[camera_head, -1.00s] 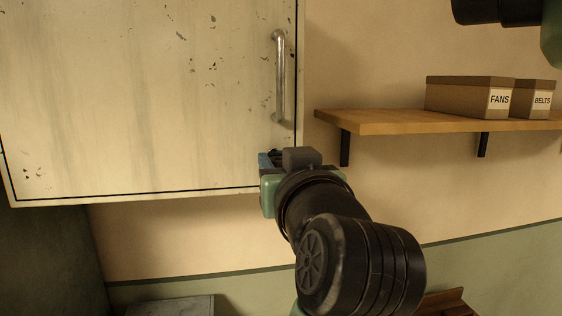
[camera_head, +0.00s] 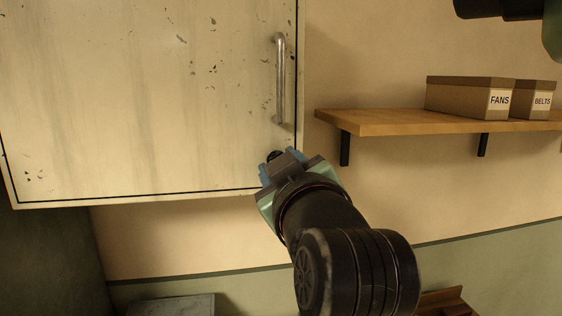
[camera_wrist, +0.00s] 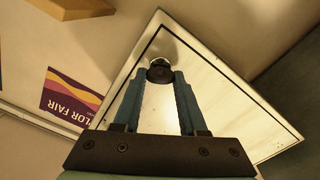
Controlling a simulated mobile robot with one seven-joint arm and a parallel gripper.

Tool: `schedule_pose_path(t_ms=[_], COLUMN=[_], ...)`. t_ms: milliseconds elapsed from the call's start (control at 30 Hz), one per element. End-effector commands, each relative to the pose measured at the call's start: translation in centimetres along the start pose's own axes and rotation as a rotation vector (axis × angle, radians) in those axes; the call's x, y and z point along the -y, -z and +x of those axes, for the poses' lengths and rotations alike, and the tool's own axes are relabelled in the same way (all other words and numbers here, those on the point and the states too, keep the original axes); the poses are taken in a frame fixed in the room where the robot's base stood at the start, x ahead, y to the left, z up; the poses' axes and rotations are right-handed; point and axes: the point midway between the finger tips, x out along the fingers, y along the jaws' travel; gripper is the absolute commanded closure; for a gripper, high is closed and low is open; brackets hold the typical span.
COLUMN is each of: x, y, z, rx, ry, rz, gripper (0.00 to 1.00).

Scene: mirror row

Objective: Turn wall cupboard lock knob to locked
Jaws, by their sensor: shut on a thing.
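The wall cupboard (camera_head: 130,100) has a worn cream door with dark chipped spots, and its door is closed in its frame. A metal bar handle (camera_head: 280,78) stands upright near its right edge. The dark lock knob (camera_head: 274,155) shows at the lower right corner of the door, partly hidden by my gripper (camera_head: 272,165). In the wrist view, the round dark knob (camera_wrist: 160,71) sits between the tips of my gripper's blue fingers (camera_wrist: 161,80), which are shut on it. The cupboard door (camera_wrist: 220,95) looks tilted there. The knob's pointer or markings cannot be made out.
A wooden shelf (camera_head: 400,122) with cardboard boxes labelled FANS (camera_head: 470,97) and BELTS (camera_head: 538,99) is to the right of the cupboard. A poster (camera_wrist: 72,98) shows in the wrist view. The wall below the cupboard is bare.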

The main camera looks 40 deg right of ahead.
Motion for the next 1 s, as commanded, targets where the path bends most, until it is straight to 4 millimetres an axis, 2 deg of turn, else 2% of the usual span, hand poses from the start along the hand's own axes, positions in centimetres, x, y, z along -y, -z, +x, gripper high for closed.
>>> schedule_pose_path(t_ms=[700,1000], x=[0.18,0.32], y=[-0.09,-0.13], z=[-0.02,-0.01], rx=[-0.001,-0.002], ry=[-0.003,-0.002], rz=[-0.678,-0.906], gripper=[1.0,1.0])
